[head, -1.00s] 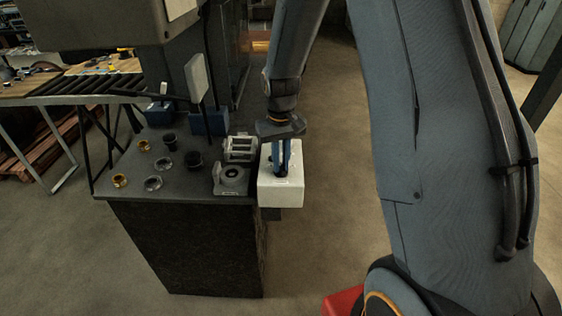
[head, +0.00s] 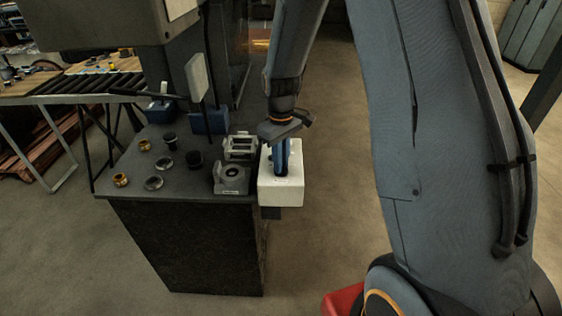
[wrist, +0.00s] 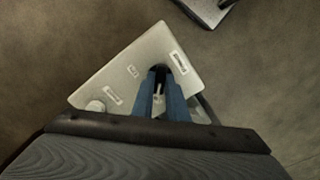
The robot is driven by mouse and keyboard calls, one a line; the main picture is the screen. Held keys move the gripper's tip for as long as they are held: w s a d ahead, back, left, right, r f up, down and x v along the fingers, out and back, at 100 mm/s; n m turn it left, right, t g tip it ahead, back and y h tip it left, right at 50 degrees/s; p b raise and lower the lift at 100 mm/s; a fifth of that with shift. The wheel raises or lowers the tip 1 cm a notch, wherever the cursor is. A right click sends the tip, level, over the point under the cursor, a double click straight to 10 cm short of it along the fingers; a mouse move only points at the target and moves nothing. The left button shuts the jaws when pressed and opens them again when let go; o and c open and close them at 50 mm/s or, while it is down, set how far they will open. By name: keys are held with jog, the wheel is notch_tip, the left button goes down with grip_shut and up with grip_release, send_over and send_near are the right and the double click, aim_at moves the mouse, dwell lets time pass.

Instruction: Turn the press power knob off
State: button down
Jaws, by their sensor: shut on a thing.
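The white control box (head: 290,195) sits at the right edge of the dark press bench. In the wrist view its pale top (wrist: 140,58) carries several small labels and a pale round button (wrist: 96,106). My gripper (head: 281,173) points down onto the box top, its blue fingers closed on the knob. In the wrist view a dark round part, apparently the knob (wrist: 180,62), shows at the fingertips (wrist: 163,78). The fingers hide most of the knob, so its pointer setting cannot be read. In the head view it is hidden by the fingers.
Left of the box, a grey block fixture (head: 231,180) and a framed fixture (head: 239,147) stand close by on the bench (head: 195,208). Several brass and dark rings and plugs lie further left. A roller conveyor (head: 90,85) stands behind. Floor right of the box is clear.

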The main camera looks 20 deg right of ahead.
jog(key=shift+w+r, duration=0.1)
jog(key=c, duration=1.7)
grip_release()
jog(key=shift+c, duration=0.2)
jog(key=shift+r+b, duration=1.1)
jog(key=shift+r, duration=2.75)
